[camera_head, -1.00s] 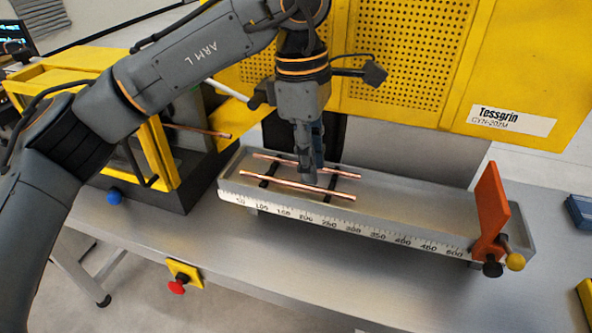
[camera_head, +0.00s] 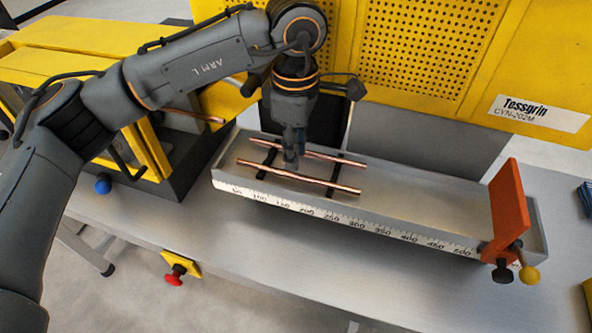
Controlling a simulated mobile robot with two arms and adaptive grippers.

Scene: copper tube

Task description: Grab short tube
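Two thin copper tubes rest side by side across dark supports in the long grey tray (camera_head: 430,200): a front tube (camera_head: 325,184) and a back tube (camera_head: 335,159). They look similar in length, and I cannot tell which is the short one. My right gripper is out of view.
Another copper tube (camera_head: 195,116) sticks out of the yellow-framed machine (camera_head: 150,150) at left. An orange stop plate (camera_head: 507,210) stands at the tray's right end, beside a yellow knob (camera_head: 529,275). A large yellow perforated panel (camera_head: 420,50) rises behind. The tray's right half is empty.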

